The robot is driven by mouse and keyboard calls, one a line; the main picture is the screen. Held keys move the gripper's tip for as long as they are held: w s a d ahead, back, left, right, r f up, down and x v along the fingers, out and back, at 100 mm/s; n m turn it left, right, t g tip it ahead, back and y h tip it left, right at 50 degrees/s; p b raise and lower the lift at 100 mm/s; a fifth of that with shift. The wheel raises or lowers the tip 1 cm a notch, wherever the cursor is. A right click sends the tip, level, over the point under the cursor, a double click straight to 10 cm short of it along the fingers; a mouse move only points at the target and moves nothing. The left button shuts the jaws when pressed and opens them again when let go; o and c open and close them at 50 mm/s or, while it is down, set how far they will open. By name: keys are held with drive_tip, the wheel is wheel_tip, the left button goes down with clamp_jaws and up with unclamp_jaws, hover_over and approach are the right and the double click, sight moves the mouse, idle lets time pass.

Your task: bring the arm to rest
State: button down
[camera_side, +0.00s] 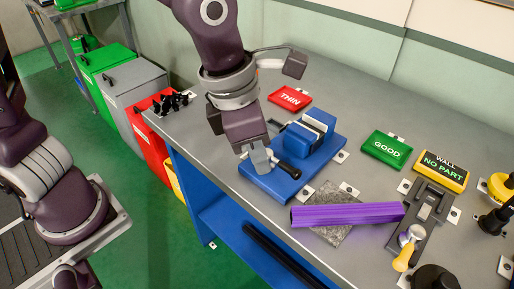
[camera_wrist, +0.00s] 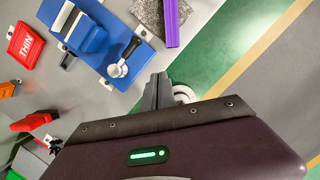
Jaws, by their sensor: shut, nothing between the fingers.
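My gripper (camera_side: 260,158) is shut and empty in the side view. It hangs above the left front corner of the blue vise base, by the vise's black handle (camera_side: 287,169). I cannot tell from this angle how far above the vise it is. In the wrist view my gripper (camera_wrist: 160,80) shows its fingers together with nothing between them. The blue vise (camera_wrist: 85,35) lies up and to the left there, apart from the fingertips in the picture.
A purple profile (camera_side: 345,214) lies on a grey stone plate (camera_side: 325,236) at the bench front. A dark fixture (camera_side: 432,203) and yellow-handled tool (camera_side: 403,258) are right of it. THIN (camera_side: 290,98), GOOD (camera_side: 387,149) and NO PART (camera_side: 441,170) signs stand behind. Bins (camera_side: 136,90) stand left.

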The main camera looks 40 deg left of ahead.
drive_tip(key=s+a+r+m+t, duration=0.1)
drive_tip(key=s+a+m, duration=0.3)
drive_tip(key=m, duration=0.5)
drive_tip(key=s+a+r+m+t+y, duration=0.1)
drive_tip(key=s+a+r+m, duration=0.3)
drive_tip(key=a+m, duration=0.3)
drive_tip(key=s+a+r+m+t, duration=0.1)
drive_tip(key=s+a+m, duration=0.3)
drive_tip(key=m, duration=0.8)
drive_tip(key=shift+s+a+r+m+y, duration=0.2)
drive_tip(key=shift+a+r+m+y, duration=0.1)
drive_tip(key=shift+a+r, duration=0.45)
